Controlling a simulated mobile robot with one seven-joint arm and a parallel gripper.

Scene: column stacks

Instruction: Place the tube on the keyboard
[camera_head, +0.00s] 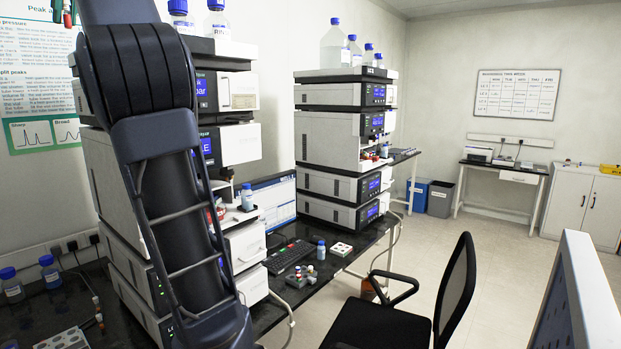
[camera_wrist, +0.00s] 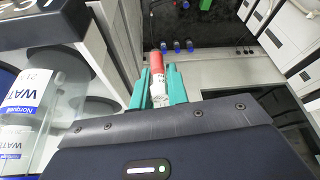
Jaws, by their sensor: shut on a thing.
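The black keyboard (camera_head: 287,256) lies on the dark bench between the two instrument stacks in the head view. My gripper (camera_wrist: 157,84), with green fingers, shows in the wrist view. It is shut on a tube (camera_wrist: 157,68) with a red cap and a whitish labelled lower part. The cap sticks out past the fingers. I cannot make out the keyboard in the wrist view.
A labelled water bottle (camera_wrist: 22,105) stands close on the left in the wrist view. A black chair (camera_head: 420,300) stands in front.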

